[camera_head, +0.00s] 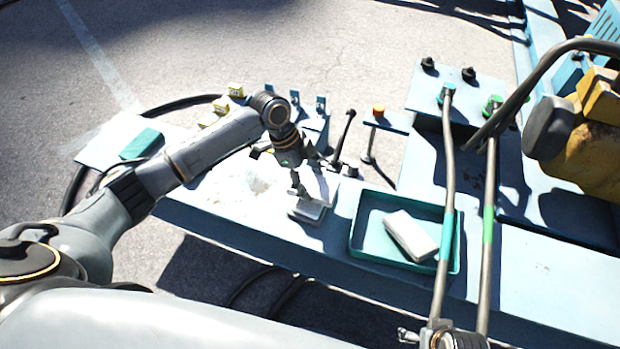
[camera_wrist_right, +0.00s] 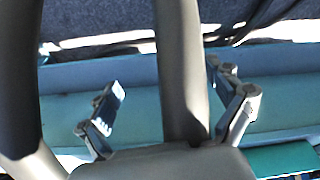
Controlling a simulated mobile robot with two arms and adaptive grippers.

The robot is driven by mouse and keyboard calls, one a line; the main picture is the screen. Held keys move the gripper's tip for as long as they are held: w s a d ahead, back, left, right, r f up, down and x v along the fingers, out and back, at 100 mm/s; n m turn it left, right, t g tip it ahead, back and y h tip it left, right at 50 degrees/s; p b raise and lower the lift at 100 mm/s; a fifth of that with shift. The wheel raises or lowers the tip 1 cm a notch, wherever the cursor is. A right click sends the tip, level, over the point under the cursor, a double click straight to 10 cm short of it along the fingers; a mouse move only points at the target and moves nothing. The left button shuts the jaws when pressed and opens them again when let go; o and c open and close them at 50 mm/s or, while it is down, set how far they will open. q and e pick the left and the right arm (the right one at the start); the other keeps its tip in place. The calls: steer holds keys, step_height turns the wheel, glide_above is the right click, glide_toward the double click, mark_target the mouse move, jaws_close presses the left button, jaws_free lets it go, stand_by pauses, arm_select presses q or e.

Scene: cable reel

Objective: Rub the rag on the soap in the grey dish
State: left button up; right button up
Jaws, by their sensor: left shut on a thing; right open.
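My left gripper (camera_head: 299,191) points down over the middle of the blue bench and is shut. At its fingertips is a small pale grey, flat, block-like thing (camera_head: 307,212), which looks like the folded rag, close to the bench top. I cannot tell whether a grey dish or soap lies beneath it. A white block (camera_head: 409,236) lies in a teal tray (camera_head: 357,236) to the right; I cannot tell if it is soap. My right gripper (camera_head: 432,337) is at the bottom edge of the head view.
Two upright metal bars (camera_head: 447,180) with teal and green bands stand right of the tray. A black lever (camera_head: 344,135) and an orange-red button (camera_head: 378,110) stand behind the left gripper. A teal pad (camera_head: 141,143) lies at the bench's left end. Yellow machinery (camera_head: 585,160) is at right.

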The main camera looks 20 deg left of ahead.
mark_target(317, 186)
arm_select(q)
steer(key=shift+r+p, duration=0.45)
steer(key=shift+r, duration=0.1)
steer(key=shift+r+p, duration=0.55)
steer(key=shift+p, duration=0.05)
steer(key=shift+r+p, duration=0.45)
steer(key=shift+p, duration=0.05)
steer(key=shift+r+p, duration=0.5)
steer(key=shift+p, duration=0.05)
arm_select(e)
steer(key=s+f+g, duration=0.1)
steer(key=s+f, duration=0.5)
steer(key=f, duration=0.7)
steer(key=shift+d+f, duration=0.15)
steer(key=shift+d, duration=0.2)
steer(key=shift+s, duration=0.1)
